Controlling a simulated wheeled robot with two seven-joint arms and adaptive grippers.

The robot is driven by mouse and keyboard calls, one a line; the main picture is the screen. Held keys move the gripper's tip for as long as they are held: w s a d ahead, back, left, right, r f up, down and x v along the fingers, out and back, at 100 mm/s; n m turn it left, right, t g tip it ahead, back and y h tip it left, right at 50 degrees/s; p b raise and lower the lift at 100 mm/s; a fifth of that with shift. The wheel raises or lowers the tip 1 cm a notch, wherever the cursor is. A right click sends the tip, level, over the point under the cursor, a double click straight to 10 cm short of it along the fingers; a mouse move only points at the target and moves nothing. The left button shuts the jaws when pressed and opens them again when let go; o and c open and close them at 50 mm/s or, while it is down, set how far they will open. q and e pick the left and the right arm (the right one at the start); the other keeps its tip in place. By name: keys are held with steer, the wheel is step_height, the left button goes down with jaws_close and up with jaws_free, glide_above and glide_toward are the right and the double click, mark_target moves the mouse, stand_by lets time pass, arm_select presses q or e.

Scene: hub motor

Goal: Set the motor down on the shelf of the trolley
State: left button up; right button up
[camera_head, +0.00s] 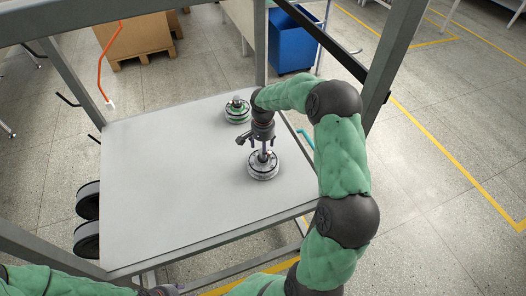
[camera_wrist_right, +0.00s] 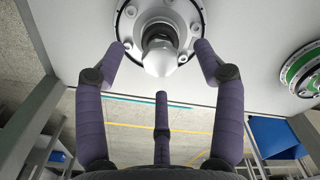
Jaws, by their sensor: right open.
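A silver hub motor (camera_head: 264,167) with an upright shaft sits flat on the grey shelf (camera_head: 170,180) of the trolley, near its right side. In the right wrist view the motor (camera_wrist_right: 187,20) is at the top, its shaft pointing at the camera. My right gripper (camera_head: 262,150) is directly above the motor. Its fingers (camera_wrist_right: 160,62) are open and spread around the shaft, with no grip visible. A second motor with a green ring (camera_head: 237,112) stands behind, also visible in the right wrist view (camera_wrist_right: 303,70). My left gripper (camera_head: 165,290) only partly shows at the bottom edge; its jaws are hidden.
Grey trolley posts (camera_head: 395,50) rise around the shelf. An orange cable (camera_head: 103,65) hangs at the upper left, and black wheels (camera_head: 87,220) sit beside the left edge. A blue bin (camera_head: 291,42) and cardboard boxes (camera_head: 135,38) stand behind. The shelf's left half is clear.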

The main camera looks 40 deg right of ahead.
step_height(320, 180, up, 7)
steer(key=shift+f+p, duration=0.1)
steer(key=shift+p, duration=0.75)
